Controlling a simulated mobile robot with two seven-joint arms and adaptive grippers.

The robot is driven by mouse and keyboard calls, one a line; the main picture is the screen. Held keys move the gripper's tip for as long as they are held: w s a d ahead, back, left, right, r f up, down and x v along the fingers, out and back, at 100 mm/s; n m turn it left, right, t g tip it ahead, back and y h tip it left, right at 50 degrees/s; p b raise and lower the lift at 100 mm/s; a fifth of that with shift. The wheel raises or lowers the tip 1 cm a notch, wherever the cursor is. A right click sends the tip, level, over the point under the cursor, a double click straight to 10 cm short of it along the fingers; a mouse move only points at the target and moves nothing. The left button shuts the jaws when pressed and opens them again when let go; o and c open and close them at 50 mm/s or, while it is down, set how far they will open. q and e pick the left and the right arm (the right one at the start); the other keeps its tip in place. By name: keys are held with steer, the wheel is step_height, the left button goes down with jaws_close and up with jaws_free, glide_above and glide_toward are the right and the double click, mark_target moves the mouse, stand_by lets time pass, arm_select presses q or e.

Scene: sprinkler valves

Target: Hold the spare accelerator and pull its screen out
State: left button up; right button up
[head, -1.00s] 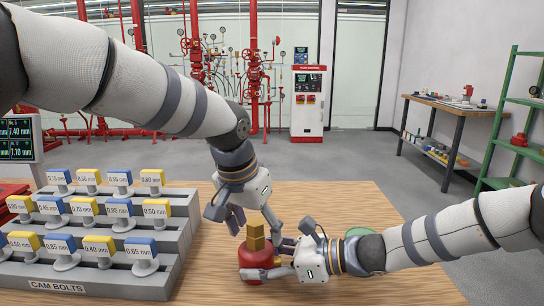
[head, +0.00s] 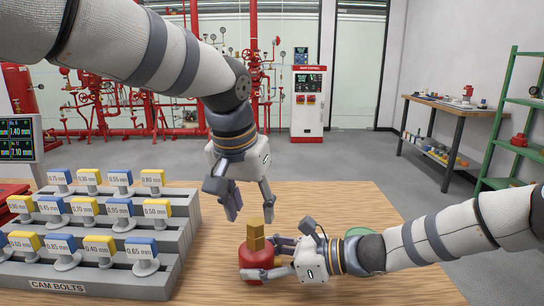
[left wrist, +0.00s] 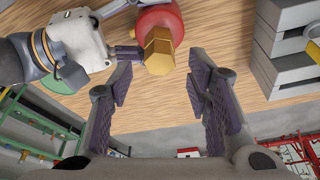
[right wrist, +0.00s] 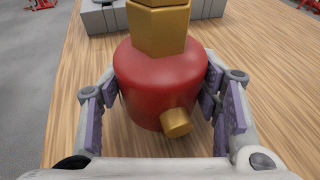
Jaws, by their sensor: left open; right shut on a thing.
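The spare accelerator (head: 256,262) is a red rounded body with a brass hex piece (head: 256,240) upright on top. It stands low over the wooden table near the front middle. My right gripper (head: 264,258) is shut on the red body from the right; its fingers flank the body (right wrist: 160,75) in the right wrist view, where a brass side stub (right wrist: 177,122) points towards me. My left gripper (head: 249,210) is open and empty just above the brass piece. In the left wrist view the brass piece (left wrist: 159,50) shows beyond the open fingers (left wrist: 160,82). I cannot make out a separate screen.
A grey stepped rack (head: 120,284) labelled cam bolts, with several yellow and blue tags, stands on the left of the table. A green round thing (head: 359,232) is partly hidden behind my right arm. The table (head: 350,205) is clear at the back right.

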mark_target(254, 223)
arm_select(q)
steer(key=x, duration=0.6)
steer(key=shift+w+f, duration=0.1)
steer(key=shift+f, duration=0.3)
jaws_close()
steer(key=o, duration=1.3)
jaws_free()
